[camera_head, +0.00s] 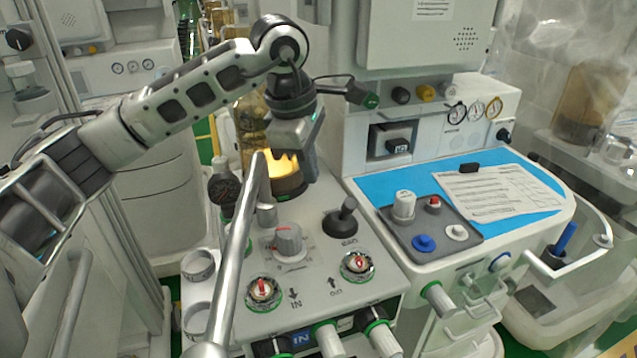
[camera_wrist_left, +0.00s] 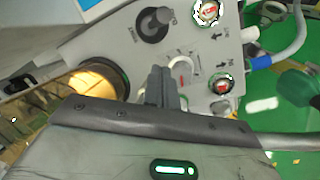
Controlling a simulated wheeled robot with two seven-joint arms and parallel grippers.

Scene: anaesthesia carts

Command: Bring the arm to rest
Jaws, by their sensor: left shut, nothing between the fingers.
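My left arm (camera_head: 190,92) comes in from the left and bends down at the wrist over the anaesthesia cart's top panel. My left gripper (camera_head: 309,168) points down beside a glowing amber-lit round part (camera_head: 284,172) on the panel. In the left wrist view its dark fingers (camera_wrist_left: 161,84) are together with nothing between them, in front of a grey-white knob (camera_wrist_left: 181,66). Whether the fingertips touch the panel cannot be told. My right gripper is in neither view.
A bent metal tube (camera_head: 238,248) rises in front of the panel. A grey knob (camera_head: 289,240), a black lever (camera_head: 344,218) and two red-marked dials (camera_head: 263,290) (camera_head: 358,264) are on it. At right, a blue worktop (camera_head: 512,210) holds a grey tray (camera_head: 397,228) and a paper sheet (camera_head: 490,190).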

